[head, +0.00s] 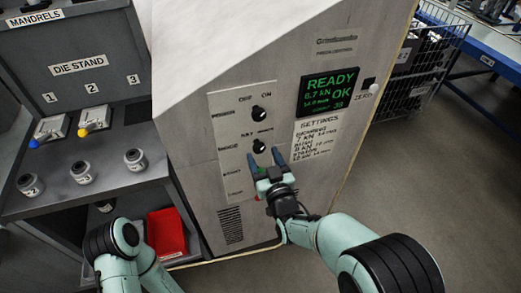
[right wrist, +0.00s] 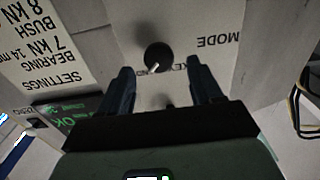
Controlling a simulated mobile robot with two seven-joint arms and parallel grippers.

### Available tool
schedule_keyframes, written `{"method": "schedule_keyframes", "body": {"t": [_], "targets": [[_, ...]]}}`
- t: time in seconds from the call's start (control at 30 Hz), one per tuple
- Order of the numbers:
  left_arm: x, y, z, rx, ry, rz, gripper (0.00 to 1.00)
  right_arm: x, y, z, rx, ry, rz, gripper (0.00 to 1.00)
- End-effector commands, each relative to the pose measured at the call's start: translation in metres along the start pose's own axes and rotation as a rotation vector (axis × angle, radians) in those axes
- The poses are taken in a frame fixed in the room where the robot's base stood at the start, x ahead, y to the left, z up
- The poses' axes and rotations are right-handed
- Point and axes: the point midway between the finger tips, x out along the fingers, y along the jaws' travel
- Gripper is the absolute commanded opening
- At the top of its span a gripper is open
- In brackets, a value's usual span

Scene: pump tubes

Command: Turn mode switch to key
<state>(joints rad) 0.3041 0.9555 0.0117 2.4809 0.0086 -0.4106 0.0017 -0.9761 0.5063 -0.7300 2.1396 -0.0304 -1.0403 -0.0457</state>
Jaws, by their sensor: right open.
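The mode switch is the lower of two black round knobs on the press panel (head: 232,182), and this knob (head: 259,146) shows in the head view. In the right wrist view the knob (right wrist: 158,56) appears upside down beside the word MODE, with part of the word KEY next to it. Its white pointer mark aims down and slightly left there, away from the KEY side. My right gripper (head: 266,156) is open and empty, just below the knob in the head view. Its two blue fingers (right wrist: 160,70) are spread either side of it, apparently without touching. My left gripper is out of view.
A second knob (head: 260,113) sits above the mode switch. A lit display (head: 331,93) reading READY OK and a SETTINGS sheet (head: 317,142) are to the right. The die stand (head: 80,66) and a red bin (head: 166,232) are at the left. Open floor lies to the right.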

Motion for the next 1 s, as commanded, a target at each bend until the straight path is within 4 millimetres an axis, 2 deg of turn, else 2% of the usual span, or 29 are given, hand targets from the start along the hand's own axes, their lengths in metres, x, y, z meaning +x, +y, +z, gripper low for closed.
{"method": "schedule_keyframes", "body": {"t": [0.1, 0.2, 0.57, 0.6, 0.77, 1.0], "targets": [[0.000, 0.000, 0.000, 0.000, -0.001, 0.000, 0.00, 0.018, 0.001, 0.000, -0.003, 0.000, 0.001, 0.65], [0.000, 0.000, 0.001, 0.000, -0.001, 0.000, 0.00, 0.028, 0.001, 0.001, -0.001, -0.001, 0.001, 0.65], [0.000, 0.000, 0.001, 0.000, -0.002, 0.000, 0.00, 0.034, 0.000, 0.001, 0.000, -0.002, 0.001, 0.65], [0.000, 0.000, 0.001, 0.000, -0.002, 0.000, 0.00, 0.034, 0.000, 0.001, 0.000, -0.002, 0.001, 0.61], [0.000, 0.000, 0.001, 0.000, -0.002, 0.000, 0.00, 0.034, 0.000, 0.001, 0.000, -0.002, 0.001, 0.10], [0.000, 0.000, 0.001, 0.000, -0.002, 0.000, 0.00, 0.034, 0.000, 0.001, -0.008, -0.001, 0.001, 0.10]]}}
